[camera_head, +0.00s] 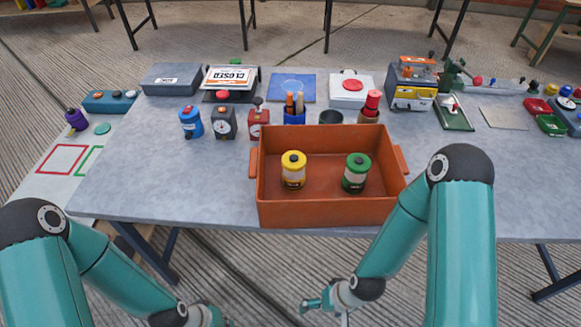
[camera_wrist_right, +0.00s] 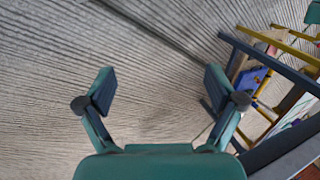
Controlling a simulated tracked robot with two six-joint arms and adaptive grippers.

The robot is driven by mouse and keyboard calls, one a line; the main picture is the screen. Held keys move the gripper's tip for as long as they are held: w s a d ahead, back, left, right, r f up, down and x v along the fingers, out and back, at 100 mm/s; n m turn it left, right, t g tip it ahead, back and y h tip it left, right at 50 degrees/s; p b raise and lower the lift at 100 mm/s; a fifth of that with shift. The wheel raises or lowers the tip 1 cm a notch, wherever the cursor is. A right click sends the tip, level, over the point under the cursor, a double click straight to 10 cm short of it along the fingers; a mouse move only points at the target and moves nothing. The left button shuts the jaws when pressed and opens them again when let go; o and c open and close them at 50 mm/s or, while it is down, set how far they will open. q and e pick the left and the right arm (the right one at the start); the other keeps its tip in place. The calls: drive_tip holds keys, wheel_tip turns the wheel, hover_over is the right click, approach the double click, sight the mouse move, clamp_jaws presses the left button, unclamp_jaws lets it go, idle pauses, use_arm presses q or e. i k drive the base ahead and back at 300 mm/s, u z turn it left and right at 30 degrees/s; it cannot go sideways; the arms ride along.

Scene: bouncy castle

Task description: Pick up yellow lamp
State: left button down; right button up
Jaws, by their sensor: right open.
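The yellow lamp (camera_head: 293,171) stands upright inside an orange-brown crate (camera_head: 330,213), in its left half. It has a yellow top with a dark knob, a pale middle band and a yellow base. A similar green lamp (camera_head: 357,173) stands to its right in the same crate. My right gripper (camera_head: 325,303) is below and in front of the table edge, apart from the crate. In the right wrist view the right gripper (camera_wrist_right: 159,85) is open and empty above the floor. My left gripper (camera_head: 213,317) is at the bottom edge, mostly cut off; its fingers are not clear.
The crate walls surround both lamps near the table's front edge. Behind stand a blue canister (camera_head: 191,122), a dark timer (camera_head: 223,122), a red timer (camera_head: 258,123) and a pen cup (camera_head: 294,117). The grey tabletop (camera_head: 150,185) is clear left of the crate.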

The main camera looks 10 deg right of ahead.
sight(293, 173)
drive_tip(key=z, duration=1.25)
drive_tip(key=i, duration=0.1)
drive_tip(key=u, duration=2.85)
drive_tip(key=k, duration=1.75)
drive_tip(key=z, duration=0.4)
drive_tip(key=i, duration=1)
